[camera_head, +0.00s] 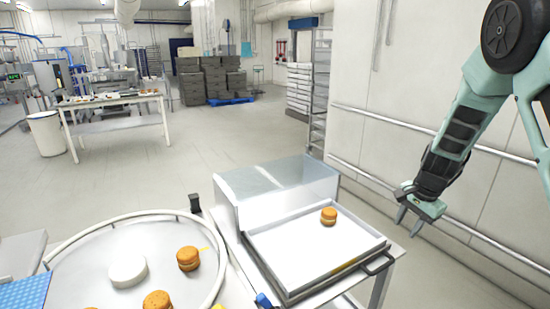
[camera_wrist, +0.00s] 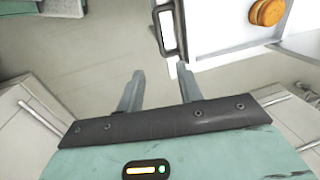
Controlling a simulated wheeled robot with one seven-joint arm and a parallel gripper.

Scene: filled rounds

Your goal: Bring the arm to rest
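My gripper (camera_head: 409,215) hangs at the right in the head view, to the right of the tray and apart from it. In the wrist view its two fingers (camera_wrist: 159,90) are spread with only floor between them, so it is open and empty. My arm is folded up along the right side, in front of the wall.
A filled round (camera_head: 328,216) sits on a white tray (camera_head: 290,262) with a dark handle. It also shows in the wrist view (camera_wrist: 267,12). A turntable (camera_head: 85,250) at the lower left holds several rounds and a white disc (camera_head: 128,269). A wall rail (camera_head: 375,176) runs behind my gripper.

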